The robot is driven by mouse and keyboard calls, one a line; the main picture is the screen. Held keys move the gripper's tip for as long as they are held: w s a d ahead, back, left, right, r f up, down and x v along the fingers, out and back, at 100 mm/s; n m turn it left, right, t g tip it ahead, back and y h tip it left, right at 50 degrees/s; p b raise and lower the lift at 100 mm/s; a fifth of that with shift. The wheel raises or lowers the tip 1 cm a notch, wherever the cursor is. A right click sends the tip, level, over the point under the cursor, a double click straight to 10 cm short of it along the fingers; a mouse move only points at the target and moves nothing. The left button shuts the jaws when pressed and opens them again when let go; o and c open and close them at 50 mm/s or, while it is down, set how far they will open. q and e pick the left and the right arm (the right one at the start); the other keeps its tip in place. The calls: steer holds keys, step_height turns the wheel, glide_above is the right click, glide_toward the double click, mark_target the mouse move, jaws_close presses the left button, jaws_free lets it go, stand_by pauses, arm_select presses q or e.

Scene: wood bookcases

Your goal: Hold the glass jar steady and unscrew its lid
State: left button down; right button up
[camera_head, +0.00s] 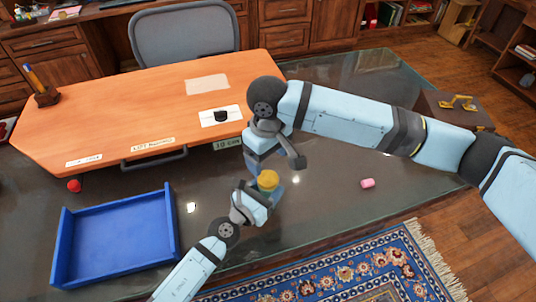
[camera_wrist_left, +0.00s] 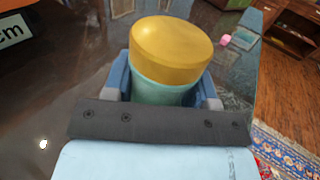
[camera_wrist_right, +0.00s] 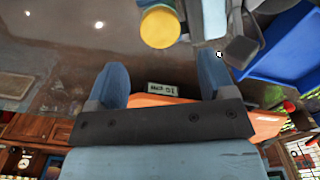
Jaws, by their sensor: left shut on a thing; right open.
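The glass jar (camera_wrist_left: 165,91) is greenish and has a wide yellow lid (camera_head: 268,179). The lid sits on top of the jar and also shows in the left wrist view (camera_wrist_left: 171,45) and the right wrist view (camera_wrist_right: 160,27). My left gripper (camera_head: 262,192) is shut on the jar below the lid, with a blue finger on each side. My right gripper (camera_wrist_right: 160,78) is open and empty. In the head view it is above and just behind the lid, apart from it, and its fingers are partly hidden by the wrist.
A blue tray (camera_head: 115,283) lies on the dark glass table at left. An orange board (camera_head: 110,90) with a handle and labels is behind. A red ball (camera_head: 74,185) and a pink block (camera_head: 367,183) lie on the table. The table right of the jar is mostly clear.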

mark_target(268, 178)
steer(key=m, duration=0.6)
steer(key=shift+m, duration=0.3)
steer(key=m, duration=0.6)
steer(key=shift+m, duration=0.4)
steer(key=shift+f+m, duration=0.3)
steer(key=shift+f, duration=3.7)
steer(key=c, duration=0.9)
steer(key=shift+n, duration=1.7)
steer(key=o, duration=1)
